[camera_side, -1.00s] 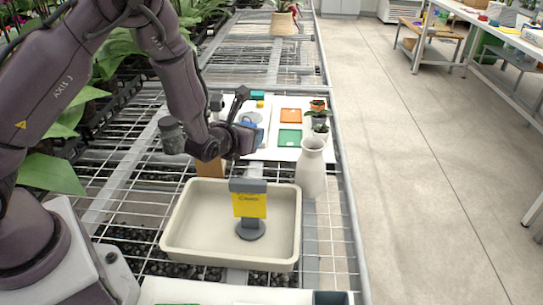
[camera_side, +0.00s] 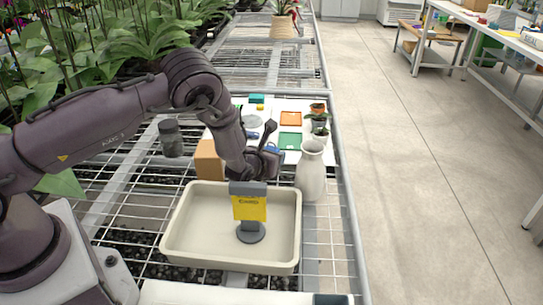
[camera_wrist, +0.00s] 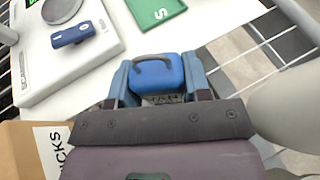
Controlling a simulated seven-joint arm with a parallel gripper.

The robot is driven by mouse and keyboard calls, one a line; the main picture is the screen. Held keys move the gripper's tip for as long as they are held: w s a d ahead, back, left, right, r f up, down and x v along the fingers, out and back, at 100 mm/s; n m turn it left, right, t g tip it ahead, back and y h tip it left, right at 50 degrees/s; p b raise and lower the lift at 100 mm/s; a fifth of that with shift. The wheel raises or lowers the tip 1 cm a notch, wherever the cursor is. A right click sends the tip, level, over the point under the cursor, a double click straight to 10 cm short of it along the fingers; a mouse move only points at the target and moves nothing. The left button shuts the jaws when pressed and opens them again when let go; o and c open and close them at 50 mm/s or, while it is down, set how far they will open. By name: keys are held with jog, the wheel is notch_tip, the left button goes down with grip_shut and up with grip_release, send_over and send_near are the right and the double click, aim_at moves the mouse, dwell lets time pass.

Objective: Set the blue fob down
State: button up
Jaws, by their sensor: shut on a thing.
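The blue fob (camera_wrist: 172,72), a rounded blue block with a dark loop, sits between the two fingers of my gripper (camera_wrist: 160,84) in the wrist view. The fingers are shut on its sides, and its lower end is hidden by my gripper. In the side view my gripper (camera_side: 268,158) holds the fob (camera_side: 275,149) above the rack, beyond the beige tray and left of the vase. Its exact height is unclear.
A white scale (camera_wrist: 92,60) carries another small blue item (camera_wrist: 72,33). Green (camera_side: 290,142) and orange (camera_side: 291,118) squares lie behind. A brown box (camera_side: 208,160), white vase (camera_side: 311,175) and beige tray (camera_side: 190,255) with a yellow sign (camera_side: 249,208) stand nearby.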

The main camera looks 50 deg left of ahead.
jog(key=shift+f, duration=0.15)
jog(key=o, duration=0.9)
jog(key=shift+s+d+r, duration=0.1)
jog(key=shift+s+r, duration=0.05)
jog(key=shift+r, duration=0.15)
jog(key=shift+v, duration=1.1)
jog(key=shift+s+r, duration=0.2)
jog(key=shift+r, duration=3.45)
